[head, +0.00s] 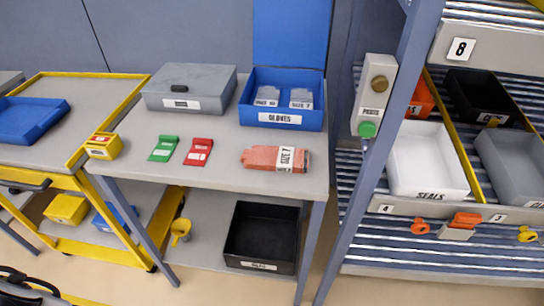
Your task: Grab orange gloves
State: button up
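The orange gloves (262,157) lie flat on the grey table near its front right edge. They are a salmon-orange bundle with a white band reading SIZE 7. A blue open box (282,121) labelled GLOVES stands behind them, lid up. It holds two grey glove bundles with white labels, one on the left (267,96) and one on the right (301,98). A dark, partly cut-off shape at the bottom left corner may be part of my arm or gripper. No fingertips can be made out, and nothing touches the orange gloves.
On the table (225,183) are a grey case (190,88), a green packet (164,148) and a red packet (198,152). A black bin (262,237) sits on the lower shelf. A yellow-edged cart (60,140) stands left; a rack post (377,150) rises close to the table's right.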

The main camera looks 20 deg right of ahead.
aim_at(290, 160)
jog(key=l+u, duration=0.4)
jog(key=l, duration=0.3)
jog(key=l+u, duration=0.35)
jog(key=l, duration=1.05)
